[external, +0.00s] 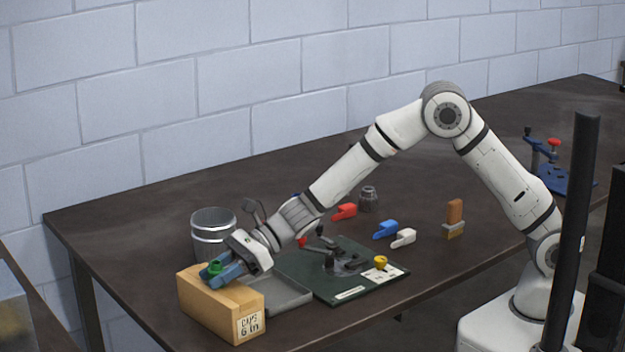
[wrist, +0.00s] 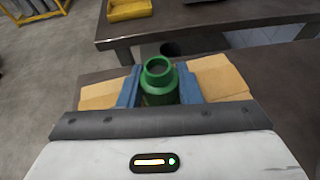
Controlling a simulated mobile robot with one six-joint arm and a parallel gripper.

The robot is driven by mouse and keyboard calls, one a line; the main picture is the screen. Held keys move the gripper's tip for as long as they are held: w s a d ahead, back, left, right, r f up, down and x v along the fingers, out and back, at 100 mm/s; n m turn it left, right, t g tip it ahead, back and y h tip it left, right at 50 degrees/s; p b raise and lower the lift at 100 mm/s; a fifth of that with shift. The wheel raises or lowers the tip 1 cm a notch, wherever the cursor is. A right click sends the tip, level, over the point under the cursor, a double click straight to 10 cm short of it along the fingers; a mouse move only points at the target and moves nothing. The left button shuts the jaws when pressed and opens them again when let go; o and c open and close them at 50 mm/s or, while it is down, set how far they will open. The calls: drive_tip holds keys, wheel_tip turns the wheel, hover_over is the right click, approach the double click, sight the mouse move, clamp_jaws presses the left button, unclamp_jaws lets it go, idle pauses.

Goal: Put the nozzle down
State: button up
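The green nozzle (external: 214,268) is between the blue fingers of my gripper (external: 222,275) in the external view. In the wrist view the green nozzle (wrist: 158,83) shows its round open mouth, with a blue finger of my gripper (wrist: 158,90) against each side. My gripper is shut on it. It is at the top of the cardboard box (external: 222,308) labelled "CAPS 6 in" at the table's front left. Tan cardboard (wrist: 222,78) shows on both sides of the fingers in the wrist view. I cannot tell whether the nozzle touches the box.
A ribbed metal bucket (external: 212,240) stands behind the box. A grey tray (external: 288,296) and a green board (external: 335,292) with a dark fixture and yellow piece (external: 380,263) lie to the right. Red (external: 344,211), blue (external: 386,229) and white (external: 404,238) pieces lie behind.

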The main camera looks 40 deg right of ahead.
drive_tip(key=o, duration=0.5)
drive_tip(key=shift+c, duration=0.2)
drive_tip(key=shift+r+p, duration=0.2)
drive_tip(key=shift+p, duration=0.1)
drive_tip(key=b+v, duration=0.1)
drive_tip(key=v, duration=1.1)
